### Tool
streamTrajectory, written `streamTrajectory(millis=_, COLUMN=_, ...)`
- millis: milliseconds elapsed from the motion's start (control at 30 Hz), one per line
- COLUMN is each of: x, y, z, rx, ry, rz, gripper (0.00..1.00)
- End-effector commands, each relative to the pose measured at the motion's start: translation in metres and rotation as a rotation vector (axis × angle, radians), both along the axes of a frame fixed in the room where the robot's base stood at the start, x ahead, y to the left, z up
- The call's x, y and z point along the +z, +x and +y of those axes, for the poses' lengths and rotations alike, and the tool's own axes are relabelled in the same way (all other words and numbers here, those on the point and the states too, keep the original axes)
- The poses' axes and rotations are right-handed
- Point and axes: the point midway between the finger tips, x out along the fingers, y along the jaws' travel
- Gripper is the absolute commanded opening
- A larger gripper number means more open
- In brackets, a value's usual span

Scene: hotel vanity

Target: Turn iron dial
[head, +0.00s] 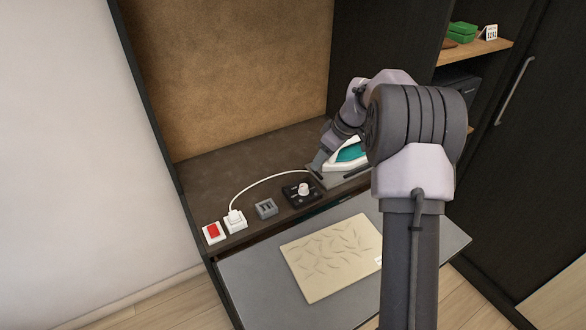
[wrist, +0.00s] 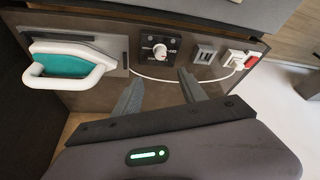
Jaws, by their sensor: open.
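The iron dial is a white knob (head: 303,188) on a black square panel (head: 293,199), set on the dark shelf of the vanity. In the wrist view the white knob (wrist: 160,51) sits on its black panel with small white markings, above and beyond my fingertips. The white and teal iron (head: 349,154) rests on a grey plate right of the panel; it also shows in the wrist view (wrist: 65,65) at left. My gripper (wrist: 160,82) is open and empty, its two grey fingers apart and not touching the knob. In the head view my arm hides part of the iron.
A white cord (head: 262,180) runs from a white plug (head: 235,220) toward the iron, passing behind the dial panel. A beige patterned board (head: 332,256) lies on the grey surface (head: 265,290) in front.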

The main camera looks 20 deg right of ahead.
Motion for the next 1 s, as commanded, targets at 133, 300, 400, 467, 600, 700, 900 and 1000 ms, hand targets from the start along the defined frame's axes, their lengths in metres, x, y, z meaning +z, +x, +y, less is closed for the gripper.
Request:
streamTrajectory(millis=133, x=-0.047, y=0.013, z=0.011, rx=0.002, ry=0.001, rz=0.005, gripper=0.49)
streamTrajectory(millis=300, x=-0.095, y=0.029, z=0.022, rx=0.002, ry=0.001, rz=0.005, gripper=0.49)
streamTrajectory(millis=400, x=-0.117, y=0.038, z=0.027, rx=-0.001, ry=0.002, rz=0.004, gripper=0.49)
streamTrajectory(millis=467, x=-0.127, y=0.041, z=0.030, rx=0.000, ry=0.001, rz=0.003, gripper=0.49)
streamTrajectory(millis=600, x=-0.140, y=0.047, z=0.033, rx=0.000, ry=0.001, rz=0.003, gripper=0.49)
streamTrajectory(millis=700, x=-0.144, y=0.049, z=0.034, rx=-0.001, ry=0.001, rz=0.002, gripper=0.49)
streamTrajectory(millis=900, x=-0.144, y=0.049, z=0.034, rx=-0.001, ry=0.001, rz=0.002, gripper=0.49)
streamTrajectory(millis=1000, x=-0.144, y=0.049, z=0.034, rx=-0.001, ry=0.001, rz=0.002, gripper=0.37)
